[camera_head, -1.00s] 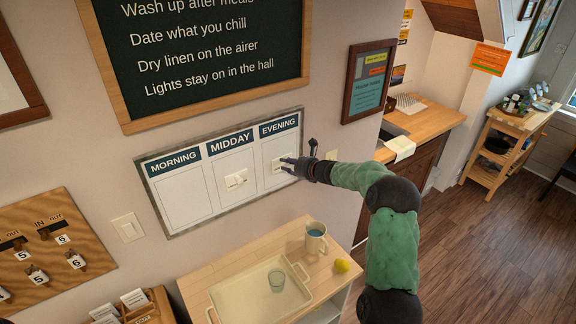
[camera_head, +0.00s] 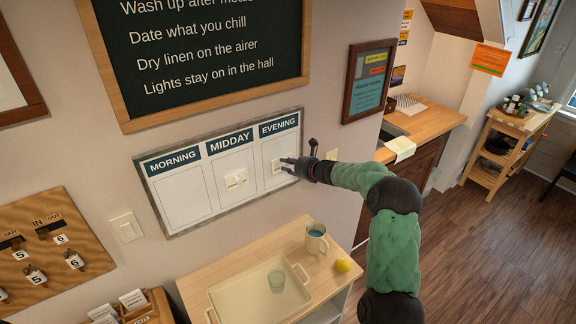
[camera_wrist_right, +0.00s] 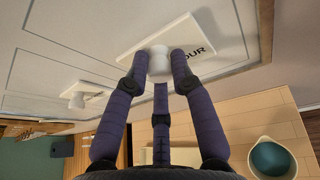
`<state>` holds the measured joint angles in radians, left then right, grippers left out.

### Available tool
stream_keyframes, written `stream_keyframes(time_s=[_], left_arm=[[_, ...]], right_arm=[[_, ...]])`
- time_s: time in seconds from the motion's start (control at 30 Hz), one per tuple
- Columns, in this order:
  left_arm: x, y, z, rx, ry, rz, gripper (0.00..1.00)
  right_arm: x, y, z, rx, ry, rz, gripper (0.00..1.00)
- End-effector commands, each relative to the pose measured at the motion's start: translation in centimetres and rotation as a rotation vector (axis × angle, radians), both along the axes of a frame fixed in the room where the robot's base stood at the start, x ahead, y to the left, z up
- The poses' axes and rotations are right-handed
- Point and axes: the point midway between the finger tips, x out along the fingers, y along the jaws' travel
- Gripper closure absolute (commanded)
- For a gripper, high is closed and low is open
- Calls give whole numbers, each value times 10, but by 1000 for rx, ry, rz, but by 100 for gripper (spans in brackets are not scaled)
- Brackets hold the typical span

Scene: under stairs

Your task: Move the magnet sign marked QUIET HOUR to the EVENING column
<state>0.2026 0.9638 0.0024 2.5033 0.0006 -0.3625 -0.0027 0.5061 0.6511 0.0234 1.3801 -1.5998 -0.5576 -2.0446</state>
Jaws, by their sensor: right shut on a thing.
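The board (camera_head: 184,215) on the wall has columns headed MORNING, MIDDAY and EVENING. My right gripper (camera_head: 286,166) is at the EVENING column. In the right wrist view its fingers (camera_wrist_right: 160,66) are shut on the white knob of the QUIET HOUR sign (camera_wrist_right: 140,44), on which only "OUR" can be read. In the head view this sign (camera_head: 277,163) lies in the EVENING column, partly behind the fingers; whether it touches the board is hard to tell. Another white sign (camera_head: 235,180) with a knob is in the MIDDAY column; it also shows in the wrist view (camera_wrist_right: 88,88). My left gripper is not in view.
A chalkboard (camera_head: 200,55) hangs above. The MORNING column is empty.

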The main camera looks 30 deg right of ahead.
Motion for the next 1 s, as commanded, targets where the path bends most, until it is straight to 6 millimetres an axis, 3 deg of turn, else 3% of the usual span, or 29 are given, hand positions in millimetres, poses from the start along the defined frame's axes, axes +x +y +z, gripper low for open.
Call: stream_keyframes(time_s=[0.8,0.83,0.9,1.0], left_arm=[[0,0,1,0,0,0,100],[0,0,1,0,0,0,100],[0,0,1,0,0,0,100],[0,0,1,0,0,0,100]], right_arm=[[11,1,1,0,-2,0,100],[11,1,1,0,-2,0,70],[11,1,1,0,-3,0,50],[10,1,1,0,-2,0,48]])
